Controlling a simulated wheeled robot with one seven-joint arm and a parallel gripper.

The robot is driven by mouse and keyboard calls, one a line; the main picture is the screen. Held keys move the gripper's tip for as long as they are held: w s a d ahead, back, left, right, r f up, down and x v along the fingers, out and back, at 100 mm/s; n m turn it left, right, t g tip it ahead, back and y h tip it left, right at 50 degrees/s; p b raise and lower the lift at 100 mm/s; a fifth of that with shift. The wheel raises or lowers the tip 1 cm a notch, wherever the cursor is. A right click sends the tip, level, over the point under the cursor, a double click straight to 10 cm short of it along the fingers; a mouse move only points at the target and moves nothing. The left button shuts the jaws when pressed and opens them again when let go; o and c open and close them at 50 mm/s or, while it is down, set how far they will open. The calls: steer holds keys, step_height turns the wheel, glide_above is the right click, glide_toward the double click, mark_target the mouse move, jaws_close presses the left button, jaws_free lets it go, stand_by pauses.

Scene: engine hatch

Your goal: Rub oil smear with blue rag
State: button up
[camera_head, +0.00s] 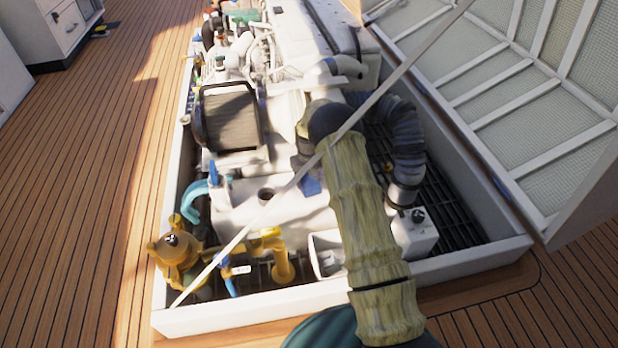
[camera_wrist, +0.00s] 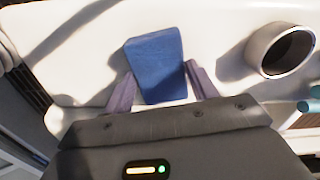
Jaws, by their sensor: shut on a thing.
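The blue rag (camera_wrist: 157,62) is a flat, block-like piece between the two fingers of my gripper (camera_wrist: 161,88) in the wrist view. The gripper is shut on it, over the white engine surface (camera_wrist: 215,18). I cannot tell whether the rag touches that surface. In the head view a small blue part of the rag (camera_head: 312,186) shows beside my arm, above the white engine block (camera_head: 250,214). My arm hides most of the gripper there. I cannot make out an oil smear in either view; the dark patches on the white surface look like shadows.
A round opening (camera_wrist: 284,50) lies right of the rag. A ribbed grey hose (camera_head: 402,135), yellow pipes (camera_head: 281,262) and a brass-coloured strainer (camera_head: 176,257) surround the engine. A thin strut (camera_head: 405,67) crosses the hatch. The raised hatch lid (camera_head: 535,110) stands at right.

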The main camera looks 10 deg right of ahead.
steer(key=shift+f, duration=0.1)
steer(key=shift+a+p, duration=0.35)
steer(key=shift+a, duration=1.15)
steer(key=shift+a, duration=0.1)
steer(key=shift+a+f, duration=0.1)
steer(key=shift+a, duration=1.3)
